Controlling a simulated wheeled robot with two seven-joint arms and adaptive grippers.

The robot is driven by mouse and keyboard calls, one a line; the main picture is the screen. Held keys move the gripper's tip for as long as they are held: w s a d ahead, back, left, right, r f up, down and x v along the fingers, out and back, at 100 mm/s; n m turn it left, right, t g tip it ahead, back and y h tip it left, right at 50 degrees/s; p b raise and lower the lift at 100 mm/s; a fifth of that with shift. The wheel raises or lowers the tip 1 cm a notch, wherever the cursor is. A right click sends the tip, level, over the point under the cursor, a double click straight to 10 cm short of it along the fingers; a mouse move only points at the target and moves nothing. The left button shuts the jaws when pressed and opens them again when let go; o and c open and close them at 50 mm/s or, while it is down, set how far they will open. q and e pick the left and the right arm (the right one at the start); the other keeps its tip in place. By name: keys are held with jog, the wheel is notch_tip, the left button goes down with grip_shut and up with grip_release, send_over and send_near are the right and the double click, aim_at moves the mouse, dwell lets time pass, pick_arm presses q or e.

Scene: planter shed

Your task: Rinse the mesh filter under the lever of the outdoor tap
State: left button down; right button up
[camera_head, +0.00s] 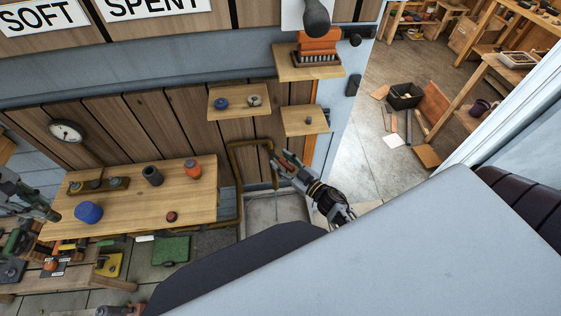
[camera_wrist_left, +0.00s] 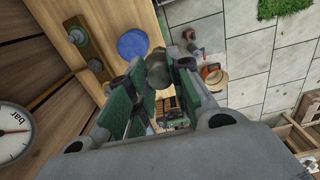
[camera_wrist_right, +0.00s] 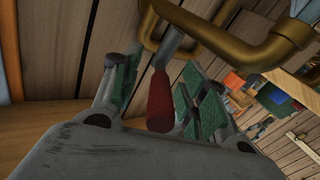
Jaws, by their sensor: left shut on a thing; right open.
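The outdoor tap's brass pipe (camera_head: 240,147) runs along the wall, and it also shows in the right wrist view (camera_wrist_right: 225,45). Its red lever (camera_wrist_right: 160,100) lies between the fingers of my right gripper (camera_head: 281,160), which is open around it without visibly gripping. A thin bluish line (camera_head: 276,207), apparently water, hangs below the tap over the pale basin. My left gripper (camera_head: 50,212) is at the left end of the bench, shut on a dark grey-green rounded thing (camera_wrist_left: 157,67). This may be the mesh filter; its mesh is not visible and the fingers hide part of it.
Small wall shelves (camera_head: 238,112) stand above the tap. A lower bench with tools sits at bottom left.

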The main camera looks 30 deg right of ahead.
jog(key=v, duration=1.1)
jog(key=shift+s, duration=0.35)
pick_arm(q)
jog(key=shift+m, duration=0.3)
pick_arm(e)
jog(key=shift+d, duration=0.1)
dwell(0.4)
